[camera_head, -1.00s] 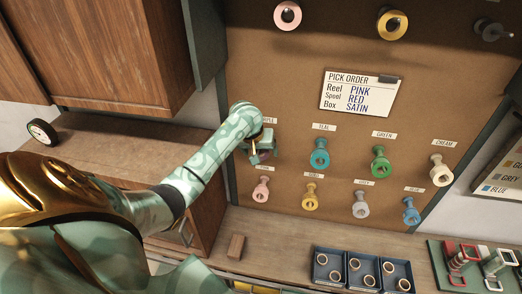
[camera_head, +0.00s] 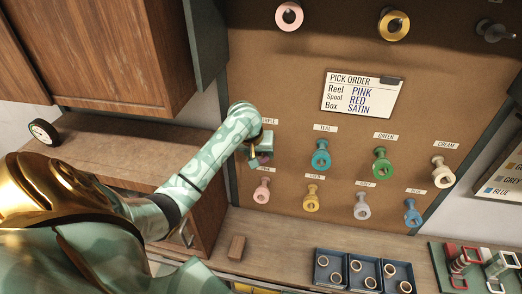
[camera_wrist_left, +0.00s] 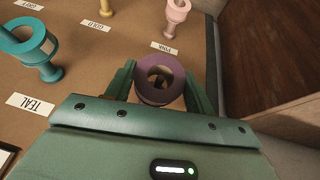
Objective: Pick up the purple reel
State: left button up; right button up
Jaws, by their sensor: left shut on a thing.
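The purple reel (camera_wrist_left: 152,96) shows in the left wrist view between the two green fingers of my left gripper (camera_wrist_left: 160,88), its round open end toward the camera. The fingers are shut on its sides. In the head view my left gripper (camera_head: 258,156) is at the pegboard, by the purple label at the upper left of the reel rows. There my wrist and gripper mostly hide the reel. I cannot tell whether the reel is still on its peg. My right gripper is not in view.
The teal reel (camera_head: 321,155) hangs to the right and the pink reel (camera_head: 262,191) just below. Several other reels hang on the pegboard (camera_head: 290,90). A pick order card (camera_head: 361,93) is above. Blue trays (camera_head: 330,268) and a wooden block (camera_head: 236,247) are on the bench below.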

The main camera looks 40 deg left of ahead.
pick_arm(q)
jog(key=s+d, duration=0.4)
jog(key=s, duration=0.3)
jog(key=s+d, duration=0.4)
jog(key=s, duration=0.3)
jog(key=d+b, duration=0.3)
jog(key=d, duration=0.5)
jog(key=d+f+m+h+b, duration=0.2)
jog(key=d+f+m+b, duration=0.25)
jog(key=d+b, duration=0.4)
notch_tip(320, 180, down, 14)
jog(key=a+m+b, duration=0.2)
jog(key=a+b, duration=0.1)
jog(key=b, duration=1.6)
jog(key=shift+w+h, duration=0.35)
jog(key=shift+h, duration=0.05)
